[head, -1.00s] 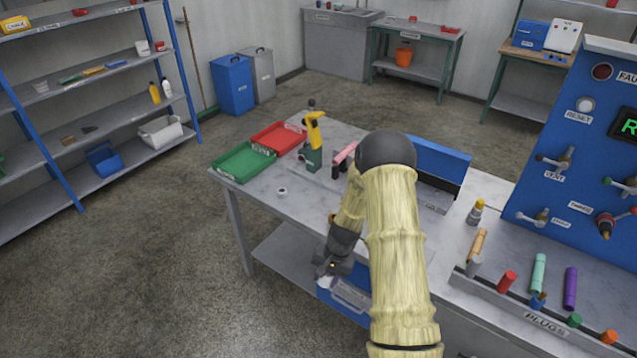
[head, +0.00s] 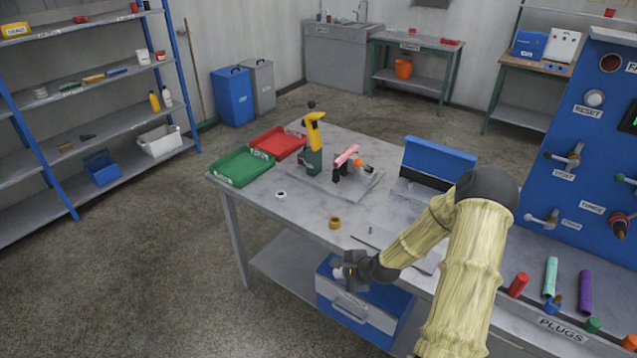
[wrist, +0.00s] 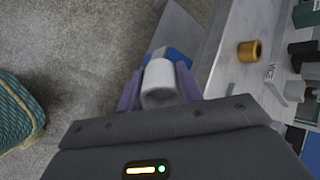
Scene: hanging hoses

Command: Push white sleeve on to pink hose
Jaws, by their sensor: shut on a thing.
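The white sleeve (wrist: 160,84) is a short, wide tube. In the wrist view it sits between the purple fingers of my gripper (wrist: 158,92), which is shut on it. In the head view my gripper (head: 343,272) is just off the near edge of the table, and a little of the sleeve (head: 337,273) shows at its tip. The pink hose (head: 347,155) is short and tilted, held in a dark clamp on a grey plate farther back on the table. The sleeve and hose are well apart. The hose is not clearly seen in the wrist view.
A brass ring (head: 335,223) and a small white ring (head: 281,194) lie on the table. A yellow and green tool (head: 313,145) stands left of the hose, beside green (head: 241,167) and red (head: 279,140) trays. A blue open box (head: 437,160) is to the right.

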